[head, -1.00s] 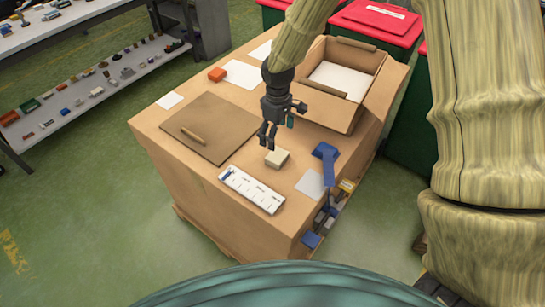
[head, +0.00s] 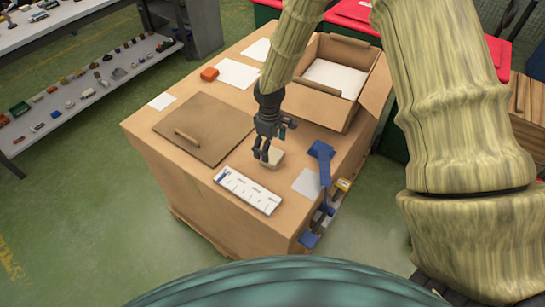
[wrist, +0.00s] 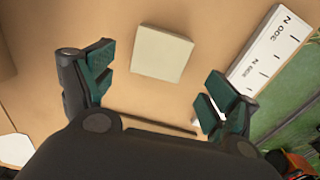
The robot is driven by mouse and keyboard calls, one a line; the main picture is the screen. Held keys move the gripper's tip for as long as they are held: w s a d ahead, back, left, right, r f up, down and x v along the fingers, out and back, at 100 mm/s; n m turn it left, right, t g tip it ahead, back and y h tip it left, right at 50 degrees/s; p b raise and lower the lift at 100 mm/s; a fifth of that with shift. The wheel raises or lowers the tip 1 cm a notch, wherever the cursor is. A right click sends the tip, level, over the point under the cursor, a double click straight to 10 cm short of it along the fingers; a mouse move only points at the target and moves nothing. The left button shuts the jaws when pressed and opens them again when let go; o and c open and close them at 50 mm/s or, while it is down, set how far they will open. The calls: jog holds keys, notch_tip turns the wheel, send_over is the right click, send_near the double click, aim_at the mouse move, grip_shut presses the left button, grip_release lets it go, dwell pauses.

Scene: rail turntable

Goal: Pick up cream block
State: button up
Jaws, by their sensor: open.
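The cream block (head: 272,160) lies on top of the cardboard-coloured box stand (head: 232,222), behind the white scale strip. In the wrist view the cream block (wrist: 162,54) shows whole, a pale square lying ahead of and between the two fingers. My gripper (head: 262,157) is open with its fingertips close over the block in the head view, hiding part of its left side. In the wrist view my gripper (wrist: 158,92) has its green-padded fingers spread wide, with nothing between them and no visible contact with the block.
A white scale strip (head: 247,191) lies in front of the block. A blue bracket (head: 321,160) and white card (head: 307,183) lie to the right. A brown flat panel with a handle (head: 204,130) is at left. An open carton (head: 355,113) stands behind; an orange block (head: 209,74) is farther back.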

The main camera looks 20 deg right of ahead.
aim_at(273, 155)
jog(key=shift+s+d+f+p, duration=0.15)
jog(key=shift+d+f+p, duration=0.05)
jog(key=shift+f+p, duration=0.4)
jog(key=shift+s+d+f+p, duration=0.1)
jog(key=shift+d+f+p, duration=0.1)
jog(key=shift+f+p, duration=0.4)
jog(key=shift+f, duration=1.35)
jog(key=c, duration=1.2)
